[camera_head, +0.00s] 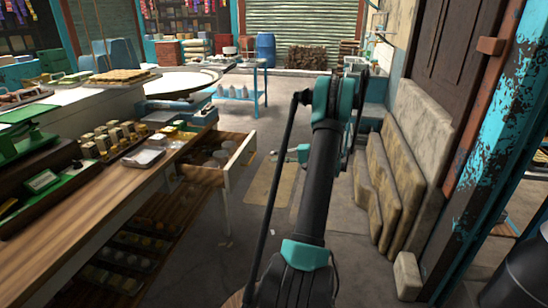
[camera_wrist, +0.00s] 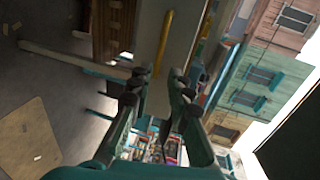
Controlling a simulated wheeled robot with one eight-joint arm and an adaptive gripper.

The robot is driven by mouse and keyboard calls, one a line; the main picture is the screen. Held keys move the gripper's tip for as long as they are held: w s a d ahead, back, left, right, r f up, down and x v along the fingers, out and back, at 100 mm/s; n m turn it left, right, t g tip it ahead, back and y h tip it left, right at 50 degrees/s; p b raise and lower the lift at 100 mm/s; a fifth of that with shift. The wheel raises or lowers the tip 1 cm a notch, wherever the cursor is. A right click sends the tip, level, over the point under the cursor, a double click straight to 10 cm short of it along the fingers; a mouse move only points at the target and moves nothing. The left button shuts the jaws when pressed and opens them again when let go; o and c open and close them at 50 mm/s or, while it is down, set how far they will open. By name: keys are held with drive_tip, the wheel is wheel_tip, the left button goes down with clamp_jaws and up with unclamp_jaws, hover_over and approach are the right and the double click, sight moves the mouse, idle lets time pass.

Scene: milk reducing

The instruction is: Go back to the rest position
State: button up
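My arm rises through the middle of the head view, bends at a teal elbow, and reaches down beyond it. A small teal and grey part behind the arm, over the floor, looks like my gripper (camera_head: 300,153), partly hidden by the arm. In the wrist view my gripper (camera_wrist: 156,87) shows its dark fingertips apart. I see nothing held between them. The wrist picture is tilted, with the floor on the left and building fronts on the right.
A wooden counter (camera_head: 110,205) with cartons and trays stands at left. Its drawer (camera_head: 240,165) is open, with containers inside. Stone slabs (camera_head: 405,170) lean at right near a teal post (camera_head: 500,125). A blue table (camera_head: 240,98) stands farther back. Floor between is mostly clear.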

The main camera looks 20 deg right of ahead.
drive_tip(key=s+a+r+n+g+h, duration=0.1)
drive_tip(key=s+a+g+h, duration=0.15)
drive_tip(key=s+a, duration=0.55)
drive_tip(key=s+a+r+n+g+h, duration=0.1)
drive_tip(key=s+a+r+g+h, duration=0.3)
drive_tip(key=a, duration=0.9)
drive_tip(key=s+a+f+n+h, duration=0.1)
drive_tip(key=s+f+n+h, duration=0.1)
drive_tip(key=s, duration=1)
drive_tip(key=s+a+f+n+t+h, duration=0.1)
drive_tip(key=s+f+n+h, duration=0.2)
drive_tip(key=s, duration=0.9)
wheel_tip(320, 180, down, 2)
drive_tip(key=shift+s+a+f+h, duration=0.2)
drive_tip(key=shift+a+h, duration=0.1)
drive_tip(key=shift+h, duration=0.25)
